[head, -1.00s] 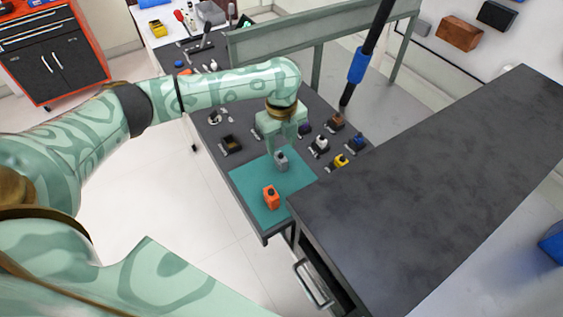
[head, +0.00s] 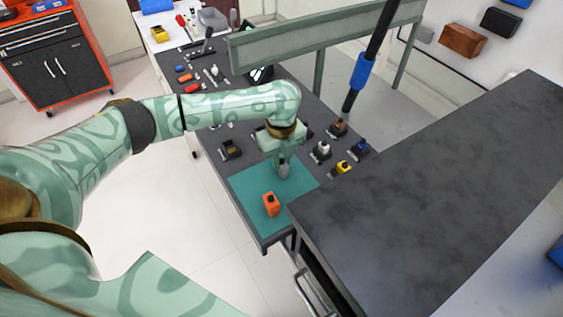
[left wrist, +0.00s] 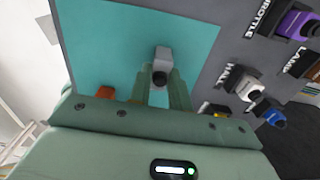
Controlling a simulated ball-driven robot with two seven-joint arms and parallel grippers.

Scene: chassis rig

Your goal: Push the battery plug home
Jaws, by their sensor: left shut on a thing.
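A grey plug with a dark round end (left wrist: 162,60) is between the fingers of my left gripper (left wrist: 163,88), which is shut on it. In the head view the grey plug (head: 284,172) is under the left gripper (head: 281,161), over the teal mat (head: 245,186). An orange plug (head: 270,203) stands on the mat nearer the front; only its edge shows in the left wrist view (left wrist: 106,93). No label for the battery is readable, so I cannot tell which plug or socket is the battery's. My right gripper is not in view.
Right of the mat are white (head: 321,150), brown (head: 337,128), blue (head: 360,147) and yellow (head: 344,167) connectors. A purple one (left wrist: 300,24) is by the THROTTLE label. A dark socket (head: 230,148) is at left. A dark counter (head: 430,170) stands at right.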

